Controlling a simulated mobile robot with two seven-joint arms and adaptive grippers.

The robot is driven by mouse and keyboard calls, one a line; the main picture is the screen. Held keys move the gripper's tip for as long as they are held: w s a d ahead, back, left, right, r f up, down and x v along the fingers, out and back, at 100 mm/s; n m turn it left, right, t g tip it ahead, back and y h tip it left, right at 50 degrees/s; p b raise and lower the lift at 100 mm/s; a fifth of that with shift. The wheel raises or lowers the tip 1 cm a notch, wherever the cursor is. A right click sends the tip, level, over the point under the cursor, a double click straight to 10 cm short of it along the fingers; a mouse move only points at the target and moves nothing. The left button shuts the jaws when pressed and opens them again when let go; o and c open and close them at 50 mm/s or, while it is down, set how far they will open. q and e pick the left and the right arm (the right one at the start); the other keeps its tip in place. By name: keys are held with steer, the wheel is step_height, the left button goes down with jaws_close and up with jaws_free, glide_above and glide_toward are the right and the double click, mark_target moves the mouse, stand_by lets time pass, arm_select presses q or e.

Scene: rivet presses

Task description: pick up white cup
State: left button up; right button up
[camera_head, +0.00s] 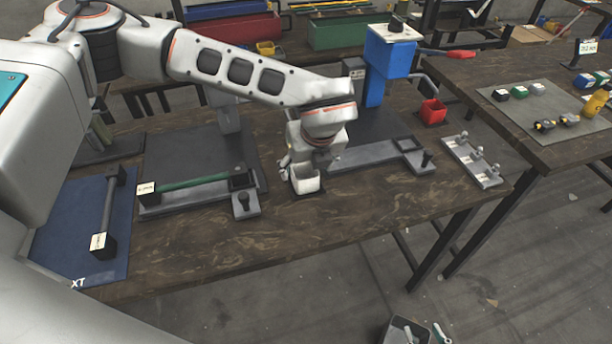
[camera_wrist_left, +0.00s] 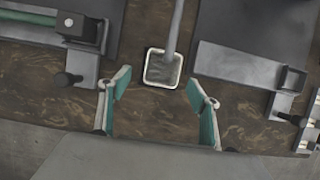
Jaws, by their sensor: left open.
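The white cup (camera_head: 305,181) is a small square open-topped container standing upright on the wooden table, between two press bases. I cannot tell the exact height gap. My right gripper is not in view.
A press base with a green bar (camera_head: 195,186) lies left of the cup. Another grey base (camera_head: 375,155) with a blue press (camera_head: 388,55) stands to the right. The table front is clear.

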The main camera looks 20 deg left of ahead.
mark_target(305, 172)
arm_select(q)
steer(key=shift+w+x, duration=0.2)
steer(key=shift+x, duration=1.15)
steer(key=shift+w+x, duration=0.2)
steer(key=shift+x, duration=1.15)
steer(key=shift+r, duration=0.15)
steer(key=c, duration=1.1)
